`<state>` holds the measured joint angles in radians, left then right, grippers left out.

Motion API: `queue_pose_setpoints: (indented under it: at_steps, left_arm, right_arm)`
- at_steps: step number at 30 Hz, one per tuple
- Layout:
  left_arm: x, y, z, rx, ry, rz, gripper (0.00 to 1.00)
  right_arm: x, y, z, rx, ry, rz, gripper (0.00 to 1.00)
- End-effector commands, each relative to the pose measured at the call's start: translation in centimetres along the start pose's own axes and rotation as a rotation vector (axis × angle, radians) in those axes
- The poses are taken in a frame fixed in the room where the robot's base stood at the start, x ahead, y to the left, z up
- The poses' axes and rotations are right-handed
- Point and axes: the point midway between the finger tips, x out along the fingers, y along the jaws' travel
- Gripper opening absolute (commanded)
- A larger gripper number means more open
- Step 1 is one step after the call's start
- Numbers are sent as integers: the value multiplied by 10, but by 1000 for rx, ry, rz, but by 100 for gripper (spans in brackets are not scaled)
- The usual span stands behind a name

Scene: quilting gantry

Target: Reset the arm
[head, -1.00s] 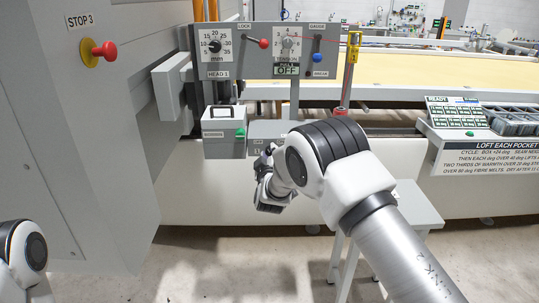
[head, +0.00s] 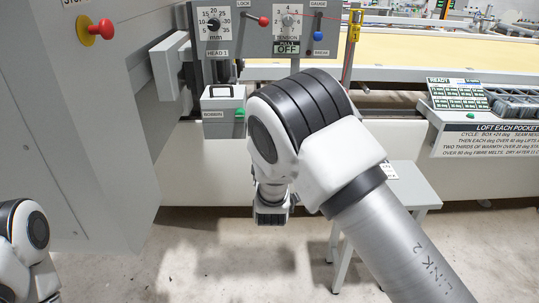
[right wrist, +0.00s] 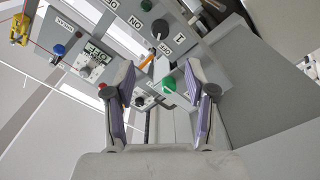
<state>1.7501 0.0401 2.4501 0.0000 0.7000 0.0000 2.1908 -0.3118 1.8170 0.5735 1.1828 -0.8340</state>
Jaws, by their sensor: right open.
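My right arm reaches in from the lower right of the head view.
A grey cabinet with a red stop knob (head: 106,29) stands at the left. The bobbin box (head: 223,112) sits below the panel. A small grey stand (head: 410,190) is right of my arm. Bare floor (head: 180,260) lies in front of the machine.

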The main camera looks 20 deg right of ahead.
Motion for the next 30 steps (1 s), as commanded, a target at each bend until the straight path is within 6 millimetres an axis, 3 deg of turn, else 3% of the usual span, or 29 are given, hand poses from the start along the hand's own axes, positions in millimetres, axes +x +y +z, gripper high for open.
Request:
queue_pose_setpoints:
  at_steps: [4, 12, 15, 17, 19, 23, 27, 29, 30]
  left_arm:
    - [0, 0, 0, 0, 0, 0, 40]
    - [0, 0, 0, 0, 0, 0, 40]
    - [0, 0, 0, 0, 0, 0, 40]
    - [0, 0, 0, 0, 0, 0, 40]
    - [0, 0, 0, 0, 0, 0, 40]
    - [0, 0, 0, 0, 0, 0, 40]
    - [0, 0, 0, 0, 0, 0, 40]
    - [0, 0, 0, 0, 0, 0, 40]
    - [0, 0, 0, 0, 0, 0, 40]
  right_arm:
    - [-13, 1, 0, 0, 0, 2, 55]
    - [-14, 0, 1, 0, -2, 1, 55]
    - [-16, -11, 18, -4, -28, -17, 55]
    - [-18, -20, 45, -4, -75, -35, 55]
    - [-28, -34, 91, -14, -156, -72, 55]
    - [-77, -69, 192, -46, -341, -233, 55]
    - [-161, -102, 283, 5, -574, -447, 55]
    - [-206, -112, 314, 50, -688, -538, 55]
    - [-238, -117, 332, 84, -770, -597, 55]
